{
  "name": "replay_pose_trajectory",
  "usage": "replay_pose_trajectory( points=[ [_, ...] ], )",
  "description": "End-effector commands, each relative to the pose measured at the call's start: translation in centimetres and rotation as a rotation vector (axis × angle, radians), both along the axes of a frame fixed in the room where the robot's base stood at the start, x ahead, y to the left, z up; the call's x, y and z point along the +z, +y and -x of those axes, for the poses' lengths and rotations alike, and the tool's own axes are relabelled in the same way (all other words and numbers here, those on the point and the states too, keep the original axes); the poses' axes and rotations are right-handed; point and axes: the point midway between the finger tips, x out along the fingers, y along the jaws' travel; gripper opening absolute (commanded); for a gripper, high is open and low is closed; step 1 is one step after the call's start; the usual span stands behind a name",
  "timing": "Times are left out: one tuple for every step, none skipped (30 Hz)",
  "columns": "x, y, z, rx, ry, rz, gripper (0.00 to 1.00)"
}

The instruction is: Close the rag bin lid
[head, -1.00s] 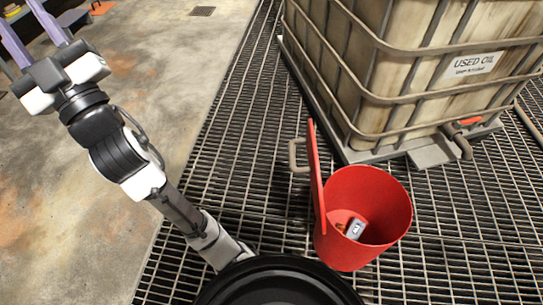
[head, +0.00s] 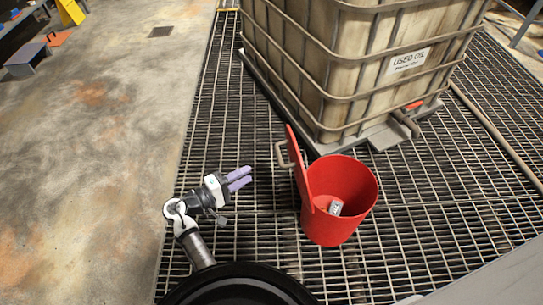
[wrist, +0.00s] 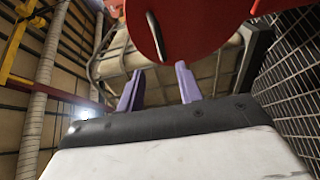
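The red rag bin (head: 330,234) stands on the grating in the head view. Its red lid (head: 298,165) stands open, nearly upright, along the left side of the rim, with a grey handle (head: 281,154) on its outer face. My gripper (head: 249,177) is left of the lid and apart from it, its purple fingers pointing right toward the lid. The wrist view shows the two fingers (wrist: 160,70) spread with nothing between them. There the red lid (wrist: 195,25) and its handle (wrist: 155,36) are above and beyond the fingertips.
A caged tank marked USED OIL (head: 350,70) stands on a pallet behind the bin. A small pale and red item (head: 335,208) lies inside the bin. A hose (head: 500,140) runs along the right. The grating left of the bin is open, with concrete floor (head: 90,170) beyond it.

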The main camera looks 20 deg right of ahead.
Motion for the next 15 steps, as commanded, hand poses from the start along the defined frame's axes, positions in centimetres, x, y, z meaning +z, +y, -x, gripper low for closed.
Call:
replay_pose_trajectory(
  points=[
    [0.0, -0.5, -0.1, -0.004, 0.000, 0.002, 0.36],
    [0.0, -0.8, -0.2, -0.004, 0.000, 0.002, 0.36],
    [0.1, -1.3, -0.3, -0.004, 0.000, 0.001, 0.36],
    [0.1, -1.7, -0.5, -0.003, 0.000, 0.001, 0.36],
    [0.1, -2.3, -0.6, -0.005, 0.000, 0.001, 0.36],
    [0.1, -3.0, -0.8, -0.004, 0.000, 0.001, 0.36],
    [0.1, -3.6, -1.0, -0.004, 0.000, 0.001, 0.36],
    [0.1, -4.3, -1.2, -0.003, 0.000, 0.001, 0.36],
    [0.1, -5.1, -1.4, -0.004, 0.000, 0.001, 0.36],
    [0.1, -5.8, -1.6, -0.003, 0.000, 0.000, 0.36],
    [0.1, -6.4, -1.8, -0.003, -0.001, 0.000, 0.36],
    [0.1, -7.2, -2.1, -0.003, -0.002, -0.001, 0.36],
    [0.0, -7.8, -2.2, -0.002, -0.002, -0.001, 0.36],
    [0.0, -8.4, -2.4, -0.002, -0.002, -0.001, 0.36],
    [0.0, -9.1, -2.7, -0.001, -0.002, -0.001, 0.36]
  ],
)
